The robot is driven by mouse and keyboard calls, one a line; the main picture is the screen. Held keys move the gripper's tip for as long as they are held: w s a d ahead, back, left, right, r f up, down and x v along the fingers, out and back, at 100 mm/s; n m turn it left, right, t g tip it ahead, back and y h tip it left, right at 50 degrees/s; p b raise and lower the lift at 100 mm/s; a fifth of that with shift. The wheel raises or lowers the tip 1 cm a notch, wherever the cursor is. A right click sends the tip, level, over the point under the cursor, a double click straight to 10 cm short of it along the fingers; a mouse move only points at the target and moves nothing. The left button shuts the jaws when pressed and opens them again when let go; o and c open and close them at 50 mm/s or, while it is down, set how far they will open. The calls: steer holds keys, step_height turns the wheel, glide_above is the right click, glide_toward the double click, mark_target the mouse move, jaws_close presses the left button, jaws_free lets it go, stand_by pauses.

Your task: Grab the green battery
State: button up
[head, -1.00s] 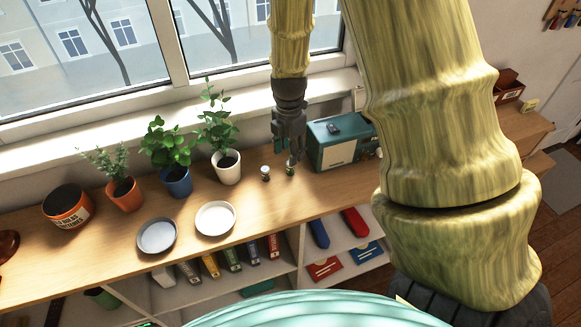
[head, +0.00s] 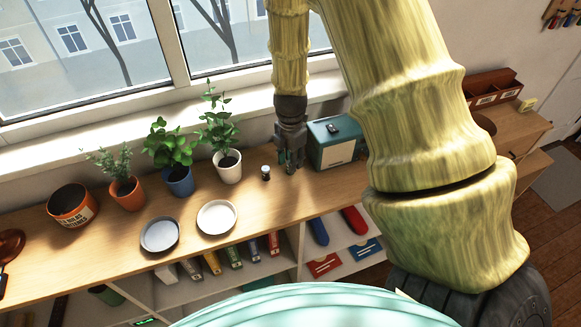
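My gripper (head: 290,166) points straight down, with its fingertips low over the wooden counter, just left of the teal radio-like box. The small green battery stood on the counter at this spot in the earlier view. It is now hidden behind or between my fingers, and I cannot make it out clearly. I cannot tell whether the fingers touch it or have closed. A second small upright object with a pale top and dark body (head: 266,173) stands on the counter a little left of my gripper, apart from it.
The teal box (head: 336,145) stands close on the right. A white pot with a plant (head: 228,167) stands to the left, with more potted plants beyond. A white plate (head: 216,217) and a grey plate (head: 160,235) lie nearer the counter's front (head: 262,208). The window is behind.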

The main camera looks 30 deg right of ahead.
jaws_close()
